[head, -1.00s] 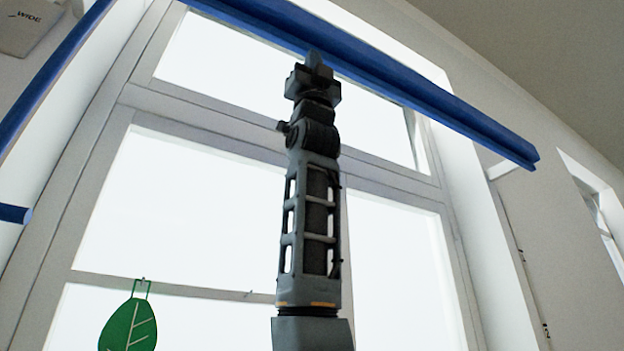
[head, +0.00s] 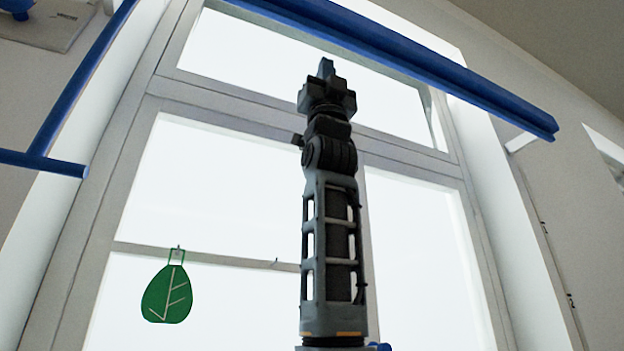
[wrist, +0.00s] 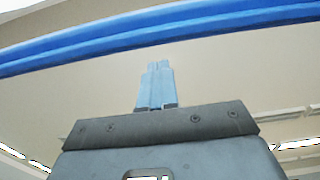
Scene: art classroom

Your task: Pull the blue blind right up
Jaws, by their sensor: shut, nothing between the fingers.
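The blue blind (head: 400,50) shows as a narrow rolled or gathered blue bar across the top of the window, and no blue cloth hangs over the panes. In the wrist view the blue bar (wrist: 200,22) crosses the top of the picture, beyond the fingertips. My gripper (head: 326,68) points upward, shut and empty, just below the bar in the head view. In the wrist view my gripper (wrist: 158,68) has its fingers together, with a gap of pale ceiling between the tips and the bar.
A tall window (head: 230,190) with pale frames stands behind my arm. A green leaf ornament (head: 167,293) hangs at its lower left. Blue rails (head: 75,95) run at the left edge. A pale wall (head: 540,200) lies to the right.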

